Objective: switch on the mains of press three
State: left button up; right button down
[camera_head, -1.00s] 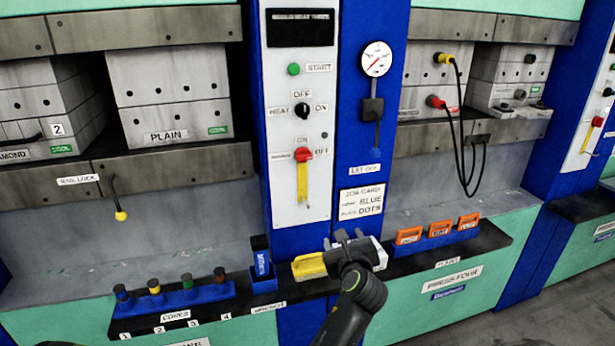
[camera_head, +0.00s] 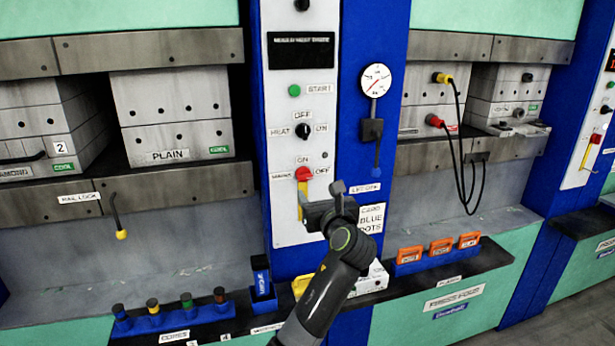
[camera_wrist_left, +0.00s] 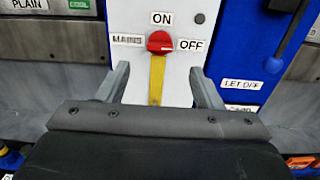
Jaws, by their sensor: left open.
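The red mains switch (camera_head: 303,174) is on a white control panel (camera_head: 283,210), between labels MAINS and OFF, with ON above. A yellow strip (camera_head: 303,205) hangs below it. In the left wrist view the red switch (camera_wrist_left: 160,42) is just beyond and above the fingertips, centred between them, with the yellow strip (camera_wrist_left: 157,80) below. I cannot tell surely which way the switch points. My left gripper (camera_head: 322,203) is open and empty before the panel, partly covering the strip; it also shows in the left wrist view (camera_wrist_left: 160,82). My right gripper is out of view.
Above the switch are the HEAT knob (camera_head: 303,131), green START button (camera_head: 294,90) and a display (camera_head: 301,50) with faint text. A gauge (camera_head: 376,80) and lever (camera_head: 372,130) are to the right. Cores (camera_head: 186,302) and orange-handled blocks (camera_head: 440,247) line the ledge below.

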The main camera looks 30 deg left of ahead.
aim_at(306, 177)
pick_arm(q)
jog(key=p+x, duration=0.1)
jog(key=x, duration=0.8)
jog(key=shift+w, duration=0.1)
jog(key=c, duration=1)
